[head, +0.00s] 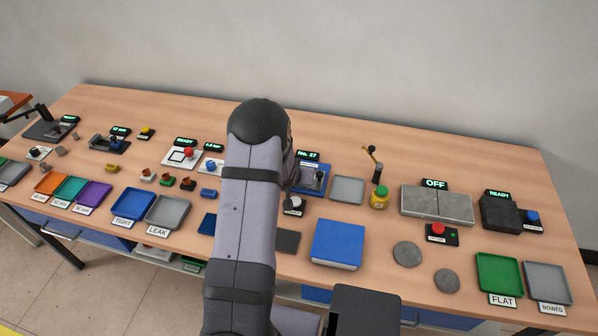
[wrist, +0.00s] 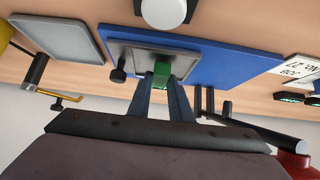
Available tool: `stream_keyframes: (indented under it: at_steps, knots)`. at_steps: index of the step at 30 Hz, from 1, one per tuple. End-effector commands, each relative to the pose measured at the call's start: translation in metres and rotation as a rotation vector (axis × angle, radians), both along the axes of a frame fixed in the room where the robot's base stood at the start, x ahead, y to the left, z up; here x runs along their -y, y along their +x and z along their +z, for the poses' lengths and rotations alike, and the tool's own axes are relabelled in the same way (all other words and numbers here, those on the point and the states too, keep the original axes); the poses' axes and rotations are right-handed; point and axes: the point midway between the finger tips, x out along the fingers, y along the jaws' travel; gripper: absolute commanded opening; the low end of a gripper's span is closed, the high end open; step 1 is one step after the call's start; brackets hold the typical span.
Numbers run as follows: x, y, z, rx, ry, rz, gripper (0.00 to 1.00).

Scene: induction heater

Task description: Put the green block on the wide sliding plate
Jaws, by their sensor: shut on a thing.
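The green block (wrist: 162,69) is between the two fingertips of my gripper (wrist: 163,78) in the wrist view. My gripper is shut on it. The block is in front of a grey metal plate (wrist: 125,50) on a blue base (wrist: 222,62); I cannot tell whether it touches the plate. I take this grey plate to be the wide sliding plate. A black knob (wrist: 118,73) stands at its edge. My arm hides the block and fingertips there.
A grey tray (head: 347,189) lies right of the blue base, with a yellow-green jar (head: 379,198) and lever stand beyond. A round white-topped button (head: 293,203) sits in front of the base. A blue box (head: 338,243) stands nearer the table's front edge.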

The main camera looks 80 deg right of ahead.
Motion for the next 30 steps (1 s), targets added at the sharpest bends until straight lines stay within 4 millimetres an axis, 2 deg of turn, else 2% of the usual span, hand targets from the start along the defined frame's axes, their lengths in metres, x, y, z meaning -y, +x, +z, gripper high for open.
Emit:
stream_keyframes:
  at_steps: [12, 13, 15, 25, 30]
  knots:
    - [0.0008, 0.0001, -0.0076, 0.0, -0.003, 0.0, 0.0]
    - [0.0008, 0.0001, -0.0065, 0.0, -0.003, 0.0, 0.26]
    - [0.0008, 0.0001, -0.0064, 0.0, -0.003, 0.0, 0.4]
    - [-0.0008, 0.0, -0.0071, 0.0, 0.001, 0.0, 0.4]
    - [-0.0054, 0.0003, -0.0011, 0.0, -0.001, 0.0, 0.4]
